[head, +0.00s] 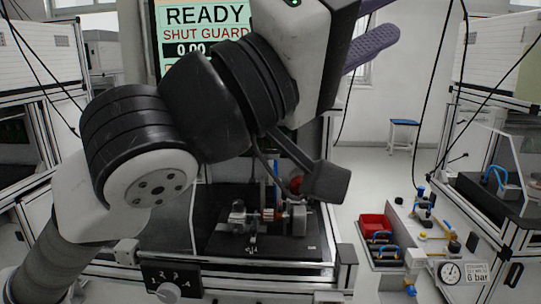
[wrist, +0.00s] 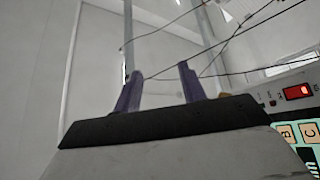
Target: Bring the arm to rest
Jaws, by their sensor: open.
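My arm crosses the upper left of the head view, raised in front of the test machine. My gripper (head: 378,24) is at the top, right of the screen, with its purple fingers pointing right. In the wrist view my gripper (wrist: 156,70) has its two purple fingers spread apart, with nothing between them. The fingers point up towards a pale wall and hanging cables, and touch nothing that I can see.
A screen (head: 205,30) reads READY and SHUT GUARD. Below my arm, the test fixture (head: 262,217) stands in the open machine bay. A selector knob (head: 168,292) is at the front. A red bin (head: 374,226) and a pressure gauge (head: 451,271) are at right.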

